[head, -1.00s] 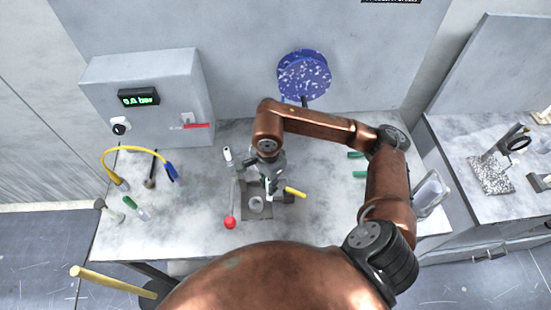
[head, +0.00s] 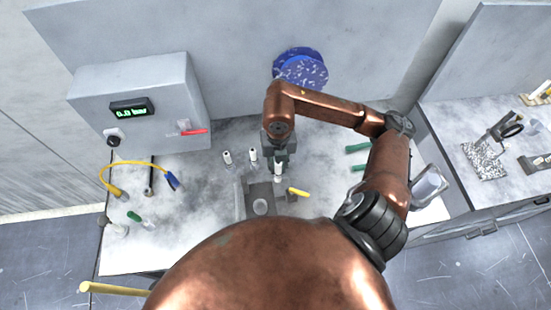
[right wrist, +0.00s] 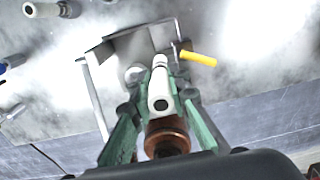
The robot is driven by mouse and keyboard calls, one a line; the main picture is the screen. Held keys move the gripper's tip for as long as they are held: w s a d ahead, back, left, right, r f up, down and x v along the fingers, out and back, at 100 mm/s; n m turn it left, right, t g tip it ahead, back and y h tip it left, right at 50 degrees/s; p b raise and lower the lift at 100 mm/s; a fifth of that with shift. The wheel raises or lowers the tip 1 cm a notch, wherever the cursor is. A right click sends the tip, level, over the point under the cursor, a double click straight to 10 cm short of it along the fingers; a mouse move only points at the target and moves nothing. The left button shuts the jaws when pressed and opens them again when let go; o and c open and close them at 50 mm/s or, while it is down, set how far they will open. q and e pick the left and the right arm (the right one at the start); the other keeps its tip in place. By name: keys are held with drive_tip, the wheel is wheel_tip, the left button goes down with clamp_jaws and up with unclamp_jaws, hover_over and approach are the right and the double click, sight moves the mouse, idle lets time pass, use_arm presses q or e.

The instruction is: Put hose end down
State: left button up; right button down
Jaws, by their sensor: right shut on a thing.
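The yellow hose (head: 128,163) lies in an arc at the left of the bench in the head view. Its blue end (head: 173,180) rests on the bench, clear of both grippers. My right gripper (head: 279,163) is over the grey fixture (head: 258,190) in the middle of the bench. In the right wrist view its green fingers (right wrist: 160,103) are shut on a white-tipped cylinder (right wrist: 160,85), which stands between them. I cannot tell whether the cylinder touches the fixture below. My left gripper is not in view.
Two more white-tipped cylinders (head: 227,160) (head: 252,157) stand left of my right gripper. A yellow handle (head: 298,192) is beside the fixture. The grey box with a display (head: 132,108) stands at the back left. Bare bench lies between the hose and the fixture.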

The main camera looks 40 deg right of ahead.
drive_tip(key=shift+w+d+m, duration=0.1)
drive_tip(key=shift+m, duration=0.2)
drive_tip(key=w+d+f+p, duration=0.1)
drive_tip(key=w+d+f, duration=0.2)
drive_tip(key=f, duration=0.1)
drive_tip(key=w+d+f+p, duration=0.2)
drive_tip(key=w+d+f, duration=0.1)
drive_tip(key=w+f, duration=0.1)
drive_tip(key=w+d+f+p, duration=0.1)
drive_tip(key=w+d+f, duration=0.1)
drive_tip(key=w+f, duration=0.1)
drive_tip(key=shift+w+d+f+p, duration=0.15)
drive_tip(key=shift+d+f+p, duration=0.05)
drive_tip(key=shift+f, duration=0.25)
drive_tip(key=shift+w+d+f+p, duration=0.15)
drive_tip(key=shift+d+f+p, duration=0.05)
drive_tip(key=shift+f, duration=0.3)
